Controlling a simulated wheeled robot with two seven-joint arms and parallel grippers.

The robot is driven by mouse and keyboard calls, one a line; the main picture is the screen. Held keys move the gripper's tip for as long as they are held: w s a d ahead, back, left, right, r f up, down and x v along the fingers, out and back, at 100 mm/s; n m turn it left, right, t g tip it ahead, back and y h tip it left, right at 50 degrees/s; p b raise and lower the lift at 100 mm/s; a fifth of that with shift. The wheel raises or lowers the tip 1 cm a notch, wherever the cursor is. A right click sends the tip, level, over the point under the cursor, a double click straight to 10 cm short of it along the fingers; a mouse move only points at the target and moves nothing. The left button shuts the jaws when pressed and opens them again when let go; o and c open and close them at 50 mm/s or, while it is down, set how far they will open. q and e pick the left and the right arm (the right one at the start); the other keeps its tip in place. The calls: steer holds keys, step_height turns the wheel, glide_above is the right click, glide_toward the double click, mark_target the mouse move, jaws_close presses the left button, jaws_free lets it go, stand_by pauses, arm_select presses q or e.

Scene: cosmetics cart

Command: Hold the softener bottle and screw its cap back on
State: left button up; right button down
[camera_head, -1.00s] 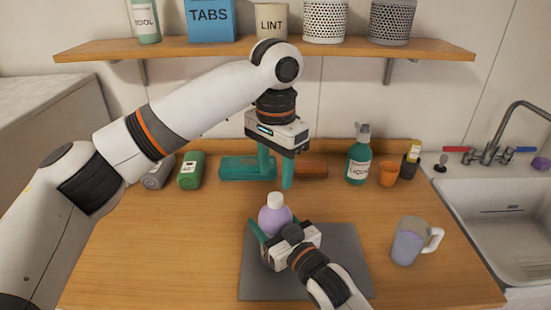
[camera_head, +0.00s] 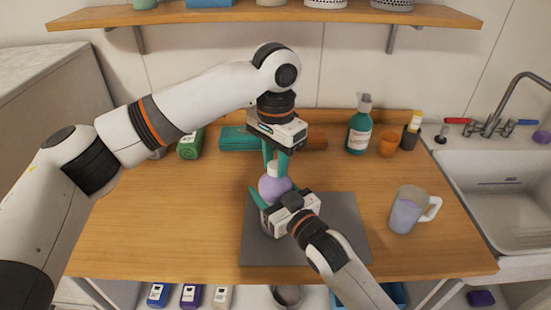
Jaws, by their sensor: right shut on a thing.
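The softener bottle (camera_head: 273,187), round and lilac, stands upright over the grey mat. Its white cap (camera_head: 272,168) sits at its top. My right gripper (camera_head: 266,198) is shut around the bottle's body, which hides the lower part. My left gripper (camera_head: 276,160) points straight down from above, its two green fingers close together on either side of the cap. The fingers partly cover the cap, and I cannot tell whether they press on it.
The grey mat (camera_head: 345,235) lies on the wooden counter. A clear jug (camera_head: 405,212) of lilac liquid stands to the right. A green pump bottle (camera_head: 359,130) and an orange cup (camera_head: 388,144) stand at the back. The sink (camera_head: 510,190) is at far right.

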arm_select(q)
jaws_close()
steer(key=shift+m, duration=0.9)
steer(key=o, duration=0.9)
jaws_free()
steer(key=shift+r, duration=2.3)
steer(key=shift+c, duration=0.4)
